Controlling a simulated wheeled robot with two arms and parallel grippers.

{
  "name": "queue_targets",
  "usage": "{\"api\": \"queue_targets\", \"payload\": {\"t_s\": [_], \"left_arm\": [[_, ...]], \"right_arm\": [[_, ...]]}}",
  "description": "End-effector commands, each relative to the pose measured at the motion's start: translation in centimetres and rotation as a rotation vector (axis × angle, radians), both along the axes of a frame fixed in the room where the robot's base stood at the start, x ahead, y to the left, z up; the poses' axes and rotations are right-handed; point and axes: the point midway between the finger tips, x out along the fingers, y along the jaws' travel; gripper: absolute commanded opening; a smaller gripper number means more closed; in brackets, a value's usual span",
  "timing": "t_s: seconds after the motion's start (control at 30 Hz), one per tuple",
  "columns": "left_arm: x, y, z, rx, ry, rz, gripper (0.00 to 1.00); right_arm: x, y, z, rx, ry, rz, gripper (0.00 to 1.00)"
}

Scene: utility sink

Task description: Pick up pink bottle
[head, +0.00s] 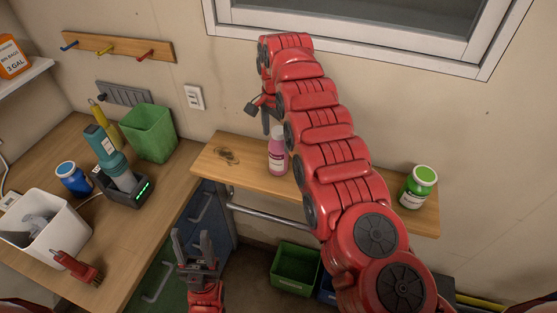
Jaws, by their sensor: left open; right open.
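The pink bottle (277,161) stands upright on the wooden shelf under the window, with a pale upper part. My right arm passes close beside it on the right in the picture. My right gripper (258,119) is open and empty, just above and to the left of the bottle's top in the picture. Whether a finger touches the bottle I cannot tell. My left gripper (193,236) is open and empty, fingers pointing up, low in front of the blue drawers and apart from the bottle.
A green-lidded jar (418,188) stands at the shelf's (222,168) right end. A metal rail (265,215) runs below its front. The left counter (125,219) holds a green bin (148,133), a drill (113,160), a blue jar (72,178), a white bin (45,245) and a red brush (78,265).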

Motion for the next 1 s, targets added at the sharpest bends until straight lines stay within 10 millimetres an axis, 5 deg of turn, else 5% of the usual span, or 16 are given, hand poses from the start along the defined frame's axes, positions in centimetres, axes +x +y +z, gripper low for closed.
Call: {"api": "queue_targets", "payload": {"t_s": [0.4,0.7,1.0], "left_arm": [[0.0,0.0,3.3,0.0,-0.001,0.0,0.5],[0.0,0.0,3.2,0.0,-0.001,0.0,0.5],[0.0,0.0,3.2,0.0,-0.001,0.0,0.5]], "right_arm": [[0.0,-0.7,-3.7,-0.002,0.002,0.0,1.0],[0.1,-0.6,-5.0,0.001,-0.001,0.001,1.0],[0.1,-0.6,-5.0,0.001,-0.002,0.001,0.46]]}}
